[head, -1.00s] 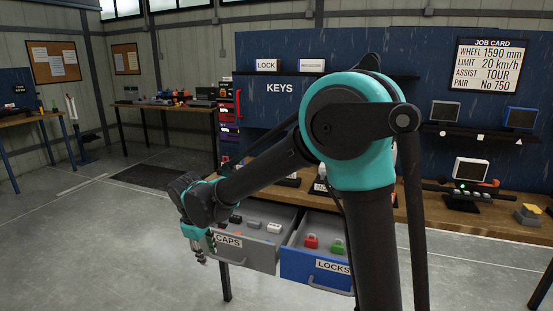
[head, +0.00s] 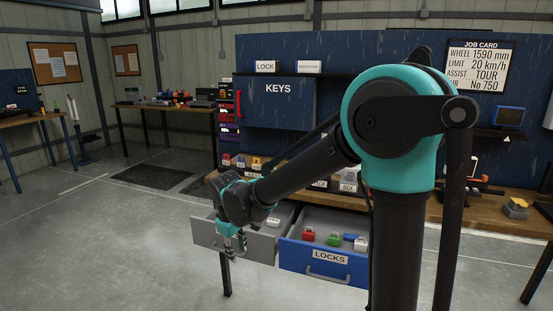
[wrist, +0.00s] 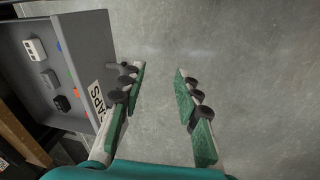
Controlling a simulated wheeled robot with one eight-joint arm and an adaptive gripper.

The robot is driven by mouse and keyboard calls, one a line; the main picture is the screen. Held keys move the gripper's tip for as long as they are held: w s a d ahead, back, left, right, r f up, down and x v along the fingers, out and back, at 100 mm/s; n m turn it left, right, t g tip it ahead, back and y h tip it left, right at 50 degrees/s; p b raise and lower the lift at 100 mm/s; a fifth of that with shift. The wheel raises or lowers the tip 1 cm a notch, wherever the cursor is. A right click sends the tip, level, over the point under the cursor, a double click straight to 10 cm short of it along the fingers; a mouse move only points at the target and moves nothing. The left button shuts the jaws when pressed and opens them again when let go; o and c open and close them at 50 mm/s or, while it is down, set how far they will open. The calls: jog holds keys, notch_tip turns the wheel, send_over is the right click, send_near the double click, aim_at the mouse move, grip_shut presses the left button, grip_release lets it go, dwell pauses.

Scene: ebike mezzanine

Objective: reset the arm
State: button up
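My gripper (head: 231,240) hangs in front of the open grey CAPS drawer (head: 205,236) in the head view, partly covering its front. In the wrist view my gripper (wrist: 158,105) has its two fingers apart with only bare floor between them. The grey drawer (wrist: 90,60) lies to the left of the fingers there, with small white, black and coloured pieces inside. My arm is bent, reaching down and left from its teal joint.
The open blue LOCKS drawer (head: 322,262) holds several coloured locks, right of the grey one. The workbench (head: 425,208) and the KEYS cabinet (head: 280,100) stand behind my arm. The floor (head: 110,250) at left is clear.

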jog(key=s+d+f+m, duration=0.2)
jog(key=s+d+m, duration=0.1)
jog(key=d, duration=0.7)
jog(key=s+d+f+m+t, duration=0.1)
jog(key=s+d+m, duration=0.3)
jog(key=d, duration=0.7)
jog(key=s+d+f+m+t, duration=0.1)
jog(key=s+d+f+m, duration=0.2)
jog(key=d, duration=0.7)
jog(key=shift+s+d+m, duration=0.25)
jog(key=shift+s+m, duration=0.45)
jog(key=shift+m, duration=0.1)
jog(key=shift+a, duration=0.1)
